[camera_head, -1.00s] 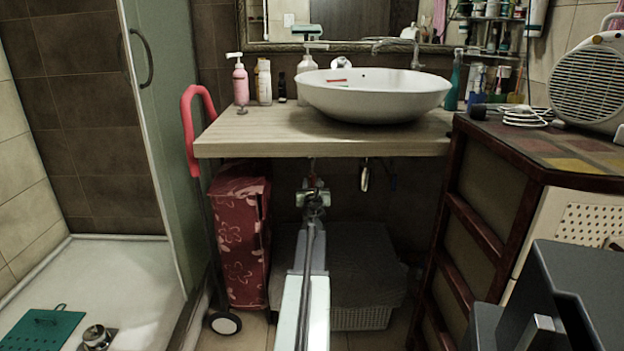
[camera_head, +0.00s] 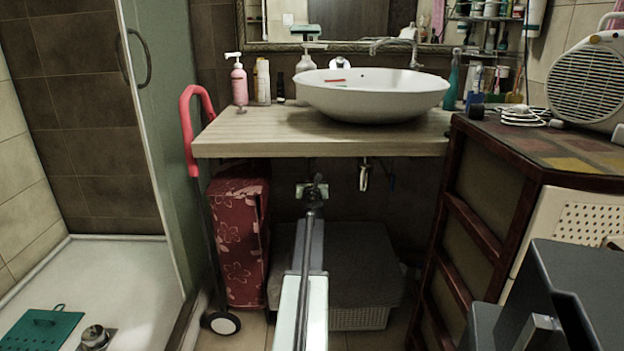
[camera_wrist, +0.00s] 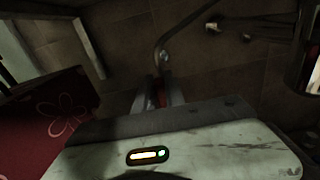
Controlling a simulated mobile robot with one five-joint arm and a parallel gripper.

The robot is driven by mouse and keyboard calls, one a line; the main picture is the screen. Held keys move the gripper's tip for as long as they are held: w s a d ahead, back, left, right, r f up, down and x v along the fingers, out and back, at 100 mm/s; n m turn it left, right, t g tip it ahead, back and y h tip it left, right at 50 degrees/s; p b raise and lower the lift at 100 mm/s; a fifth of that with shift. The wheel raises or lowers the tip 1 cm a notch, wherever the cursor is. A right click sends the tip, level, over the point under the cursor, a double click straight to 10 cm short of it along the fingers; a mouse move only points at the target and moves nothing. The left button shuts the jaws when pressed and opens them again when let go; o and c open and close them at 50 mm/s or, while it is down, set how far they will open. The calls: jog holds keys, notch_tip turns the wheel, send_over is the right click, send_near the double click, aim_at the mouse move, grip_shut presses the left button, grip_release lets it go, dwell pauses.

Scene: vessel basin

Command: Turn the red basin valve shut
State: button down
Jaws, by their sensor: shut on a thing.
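The red basin valve (camera_wrist: 160,94) shows in the wrist view as a small red part between my two fingers. My gripper (camera_wrist: 159,97) is shut on it, with a finger on each side. In the head view my gripper (camera_head: 312,190) is under the counter, below the basin (camera_head: 372,97). The valve cannot be made out there, as my arm and gripper cover it. How far the valve is turned cannot be told.
The wooden counter (camera_head: 260,146) is just above my gripper. A metal drain pipe (camera_head: 364,178) hangs to its right. A red flowered box (camera_head: 240,245) stands at left and a dark-covered basket (camera_head: 365,317) below. A wooden cabinet (camera_head: 480,225) bounds the right.

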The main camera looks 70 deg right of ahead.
jog(key=shift+s+d+f+m+b, duration=0.15)
jog(key=shift+s+f+m+b, duration=0.3)
jog(key=shift+m, duration=2.5)
jog(key=shift+s+d+f+m+b, duration=0.2)
jog(key=shift+s+f+m+b, duration=0.25)
jog(key=shift+m, duration=2.45)
jog(key=shift+s+d+f+m+b, duration=0.15)
jog(key=shift+s+f+m+b, duration=0.3)
jog(key=shift+m, duration=2.5)
jog(key=shift+w, duration=0.1)
jog(key=c, duration=1.4)
grip_release()
